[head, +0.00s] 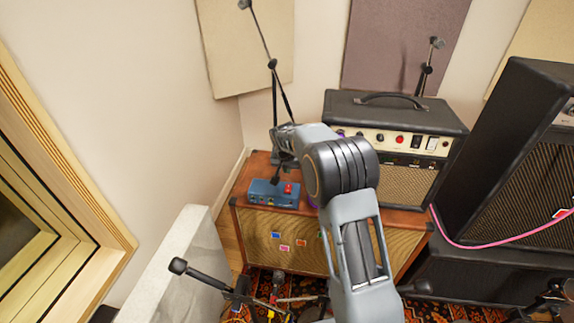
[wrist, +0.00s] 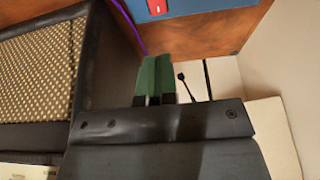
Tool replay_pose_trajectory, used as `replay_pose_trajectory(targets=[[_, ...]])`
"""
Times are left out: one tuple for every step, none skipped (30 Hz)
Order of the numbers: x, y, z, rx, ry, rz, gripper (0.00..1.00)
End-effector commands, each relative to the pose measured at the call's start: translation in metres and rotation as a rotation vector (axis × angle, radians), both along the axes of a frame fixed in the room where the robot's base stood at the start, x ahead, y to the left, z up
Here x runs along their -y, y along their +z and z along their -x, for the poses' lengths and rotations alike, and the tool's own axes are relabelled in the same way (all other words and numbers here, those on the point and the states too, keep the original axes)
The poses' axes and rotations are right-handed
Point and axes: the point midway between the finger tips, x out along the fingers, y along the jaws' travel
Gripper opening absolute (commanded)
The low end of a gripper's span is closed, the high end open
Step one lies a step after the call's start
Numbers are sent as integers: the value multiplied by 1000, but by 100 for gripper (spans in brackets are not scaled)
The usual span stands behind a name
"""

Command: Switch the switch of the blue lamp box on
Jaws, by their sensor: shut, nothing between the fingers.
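The blue lamp box (head: 262,195) sits on top of the brown wooden cabinet, at its left end. A red part (head: 288,188) shows on its top right. In the wrist view, the box's blue edge (wrist: 205,7) is at the top, with a red switch (wrist: 157,6) cut off by the frame; its position is unclear. My gripper (head: 276,181) hangs over the back of the box in the head view. Its green fingers (wrist: 155,62) are together and empty. They point towards the box in the wrist view, and I cannot tell whether they touch it.
A guitar amplifier (head: 408,187) stands on the wooden cabinet (head: 300,228), right of the box. A microphone stand (head: 272,70) rises behind my gripper. Large black speaker cabinets (head: 515,175) stand at the right. A pale panel (head: 185,265) stands front left. A purple cable (wrist: 131,28) runs near the box.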

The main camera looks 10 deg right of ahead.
Motion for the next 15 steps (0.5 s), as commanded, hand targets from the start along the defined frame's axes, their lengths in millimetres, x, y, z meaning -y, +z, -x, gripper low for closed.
replay_pose_trajectory(targets=[[2, -11, -3, -3, -1, 1, 0], [2, -16, -5, -3, -1, 1, 0], [3, -24, -7, -3, -1, 1, 0], [4, -29, -9, -1, 0, 0, 0], [5, -34, -11, -2, 0, 0, 0], [5, -40, -13, -2, 0, 0, 0], [6, -45, -14, -2, -1, 0, 0], [7, -50, -16, -2, -1, -1, 0], [7, -55, -17, -2, 0, -1, 0], [7, -59, -17, -2, -1, 0, 0], [7, -63, -18, -1, -1, -1, 0], [7, -67, -18, 0, -1, -2, 0], [7, -71, -18, -1, -1, -1, 0], [8, -74, -19, -1, -1, -1, 0], [8, -77, -19, 0, 0, 0, 0]])
